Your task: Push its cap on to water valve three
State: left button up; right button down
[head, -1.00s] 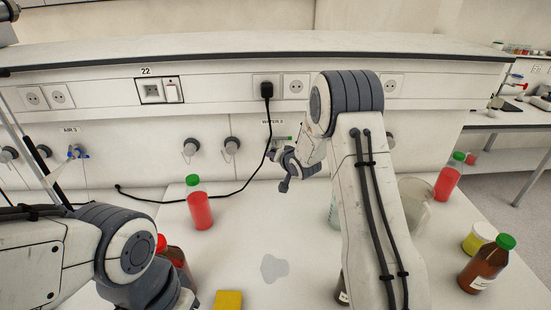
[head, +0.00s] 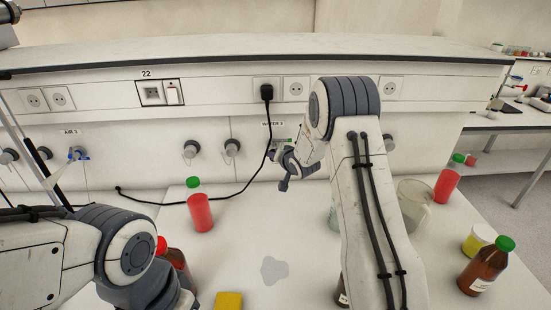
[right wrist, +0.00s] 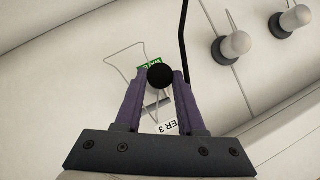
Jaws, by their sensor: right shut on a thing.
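My right gripper (right wrist: 159,84) is shut on a round black cap (right wrist: 160,76), held between its purple fingertips. Behind the cap on the white wall are a green tag (right wrist: 142,58) and the water 3 label (right wrist: 165,127), partly covered by a finger. Water valve three itself is hidden behind the cap and fingers, so I cannot tell whether the cap touches it. In the head view my right gripper (head: 284,168) is at the wall just below the water 3 label (head: 272,124). My left arm comes in from the left, but its gripper is out of view.
Two grey wall knobs (head: 191,148) (head: 232,146) are left of the right gripper. A black cable (head: 262,168) hangs close beside it. On the bench are a red-juice bottle (head: 200,212), a yellow block (head: 229,300), a clear jug (head: 416,205) and a brown bottle (head: 484,270).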

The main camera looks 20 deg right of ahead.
jog(key=shift+c, duration=2.2)
grip_release()
jog(key=shift+s, duration=0.1)
